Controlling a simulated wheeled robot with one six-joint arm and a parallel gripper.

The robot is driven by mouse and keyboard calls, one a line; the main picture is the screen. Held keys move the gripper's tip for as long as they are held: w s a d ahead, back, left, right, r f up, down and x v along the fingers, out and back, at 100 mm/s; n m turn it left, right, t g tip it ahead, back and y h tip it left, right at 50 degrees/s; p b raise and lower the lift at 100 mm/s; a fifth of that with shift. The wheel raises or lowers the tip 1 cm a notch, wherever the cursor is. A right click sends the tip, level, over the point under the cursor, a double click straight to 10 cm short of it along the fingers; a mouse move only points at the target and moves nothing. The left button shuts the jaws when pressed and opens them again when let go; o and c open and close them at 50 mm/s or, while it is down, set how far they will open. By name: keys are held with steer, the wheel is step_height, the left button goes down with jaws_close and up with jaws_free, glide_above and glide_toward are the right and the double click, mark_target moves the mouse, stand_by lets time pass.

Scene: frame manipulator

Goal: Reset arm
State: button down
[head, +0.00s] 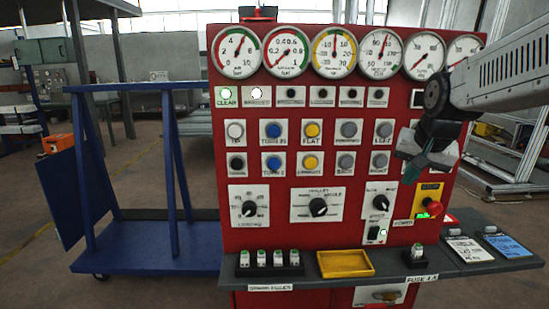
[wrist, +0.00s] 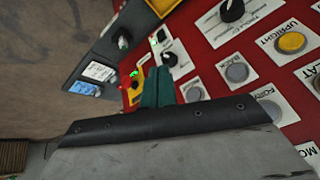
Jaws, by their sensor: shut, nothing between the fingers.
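My gripper (head: 428,165) is in front of the right side of the red control panel (head: 300,228) in the head view. Its green fingers are together and empty, and they also show in the wrist view (wrist: 158,88). My arm reaches in from the right and hides part of the panel behind it. The fingers are near the right end of the button rows. I cannot tell from these views whether they touch the panel.
A grey shelf (head: 320,279) with a yellow tray (head: 345,263) juts out below the panel. A red emergency button (head: 434,208) sits at lower right.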

steer(key=s+a+f+n+g, duration=0.1)
steer(key=s+a+f+n, duration=0.1)
steer(key=s, duration=0.7)
steer(key=s+a+f+n+g, duration=0.1)
steer(key=s+a+f, duration=0.1)
steer(key=s, duration=0.8)
steer(key=s+a+f+n+g, duration=0.2)
steer(key=s+f, duration=0.1)
steer(key=s, duration=0.7)
steer(key=shift+n, duration=0.3)
steer(key=w+d+r+m+t, duration=0.2)
steer(key=w+r+m, duration=0.1)
steer(key=w, duration=0.8)
steer(key=w+d+r+m+t, duration=0.2)
steer(key=w+r, duration=0.4)
steer(key=w, duration=0.5)
steer(key=w+d+r+m+t, duration=0.3)
steer(key=w+r, duration=0.1)
steer(key=w, duration=0.7)
steer(key=shift+w+d+r+m+t+h, duration=0.2)
steer(key=shift+d+r+m+t+h, duration=0.1)
steer(key=shift+r, duration=0.1)
